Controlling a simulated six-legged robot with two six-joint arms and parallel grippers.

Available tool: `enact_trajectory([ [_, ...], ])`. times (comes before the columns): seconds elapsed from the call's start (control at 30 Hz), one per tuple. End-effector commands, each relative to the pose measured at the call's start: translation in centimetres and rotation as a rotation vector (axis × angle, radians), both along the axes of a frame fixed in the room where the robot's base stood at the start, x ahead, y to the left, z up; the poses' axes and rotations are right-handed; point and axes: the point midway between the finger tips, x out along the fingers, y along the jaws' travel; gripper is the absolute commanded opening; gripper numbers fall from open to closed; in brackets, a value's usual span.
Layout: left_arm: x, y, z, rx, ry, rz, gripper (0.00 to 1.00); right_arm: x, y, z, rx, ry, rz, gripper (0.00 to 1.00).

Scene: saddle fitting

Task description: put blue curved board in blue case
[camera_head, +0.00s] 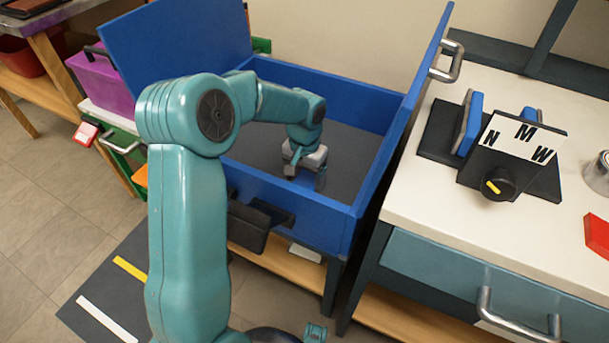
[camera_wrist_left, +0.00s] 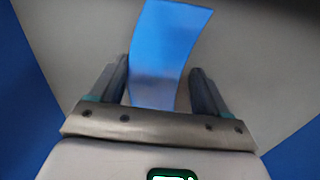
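The blue case (camera_head: 300,217) stands open with a dark grey floor inside. My left arm reaches over its front wall. My left gripper (camera_head: 306,170) is low inside the case, near the floor. The blue curved board (camera_wrist_left: 165,50) lies between its spread fingers in the left wrist view, over the grey floor. The left finger is close to or touching the board's edge, and a gap shows at the right finger. In the head view only a small blue part of the board shows below the gripper. My right gripper is not seen.
A raised blue lid panel (camera_head: 180,45) is at the case's left, and a tall blue side panel with a handle is at its right. A white workbench (camera_head: 405,205) stands to the right with a sign marked N, M, W (camera_head: 523,137). A purple box (camera_head: 100,80) is at left.

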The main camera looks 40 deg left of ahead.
Motion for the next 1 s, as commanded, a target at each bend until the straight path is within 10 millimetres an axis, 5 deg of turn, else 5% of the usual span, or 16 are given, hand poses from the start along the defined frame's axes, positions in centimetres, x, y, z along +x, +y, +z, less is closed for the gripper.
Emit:
enact_trajectory([
  [0.07, 0.0, 0.0, 0.0, 0.000, 0.000, 0.000, 1.00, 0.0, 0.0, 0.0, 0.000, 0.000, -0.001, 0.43],
  [0.37, 0.0, 0.0, 0.7, 0.000, -0.001, 0.000, 1.00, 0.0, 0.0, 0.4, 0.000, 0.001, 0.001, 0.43],
  [0.8, 0.0, 0.0, 10.0, 0.001, -0.003, 0.000, 1.00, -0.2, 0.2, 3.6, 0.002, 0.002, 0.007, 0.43],
  [1.0, 0.0, 0.0, 12.1, 0.000, 0.000, -0.001, 1.00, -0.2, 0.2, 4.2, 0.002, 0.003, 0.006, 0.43],
])
